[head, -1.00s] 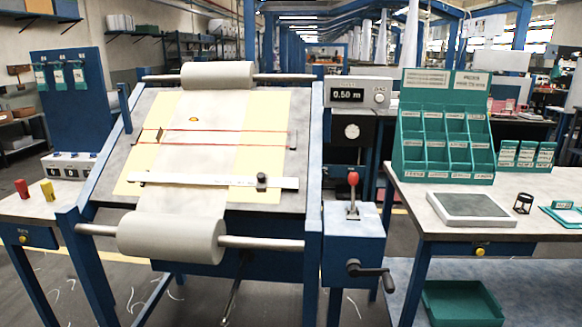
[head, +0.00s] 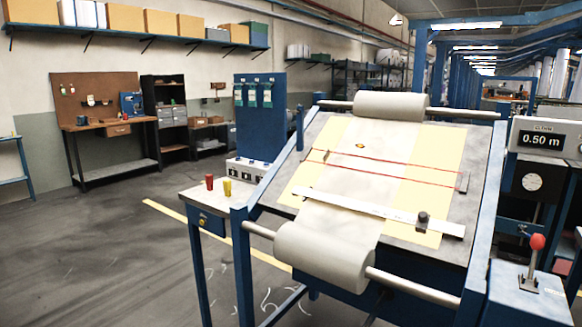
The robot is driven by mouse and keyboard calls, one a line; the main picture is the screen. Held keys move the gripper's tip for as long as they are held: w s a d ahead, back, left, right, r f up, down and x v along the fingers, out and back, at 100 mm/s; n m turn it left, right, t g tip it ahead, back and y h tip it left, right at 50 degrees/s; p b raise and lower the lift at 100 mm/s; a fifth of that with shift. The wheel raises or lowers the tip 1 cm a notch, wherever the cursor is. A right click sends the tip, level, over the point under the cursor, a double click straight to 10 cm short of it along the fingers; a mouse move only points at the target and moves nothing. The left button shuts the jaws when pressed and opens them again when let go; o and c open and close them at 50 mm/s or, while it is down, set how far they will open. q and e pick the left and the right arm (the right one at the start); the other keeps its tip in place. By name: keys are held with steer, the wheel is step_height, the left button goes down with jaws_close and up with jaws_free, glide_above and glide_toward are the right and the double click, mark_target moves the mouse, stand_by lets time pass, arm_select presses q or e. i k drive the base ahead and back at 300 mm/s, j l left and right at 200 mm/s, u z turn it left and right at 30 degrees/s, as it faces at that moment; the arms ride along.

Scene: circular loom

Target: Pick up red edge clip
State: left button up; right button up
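The red edge clip (head: 209,182) looks like a small red upright piece on the small side table (head: 190,197) left of the inspection frame. A similar yellow piece (head: 227,187) stands close to its right. The two appear apart and upright. Neither of my grippers shows in the head view, so I cannot see whether they are open or shut.
The tilted inspection board (head: 322,222) with a fabric roll (head: 325,255) at its front stands right of the small table. A blue post with hanging tags (head: 260,115) and a switch box (head: 246,170) are behind the table. Open floor (head: 100,260) lies to the left.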

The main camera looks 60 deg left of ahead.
mark_target(209, 178)
steer(key=u, duration=2.35)
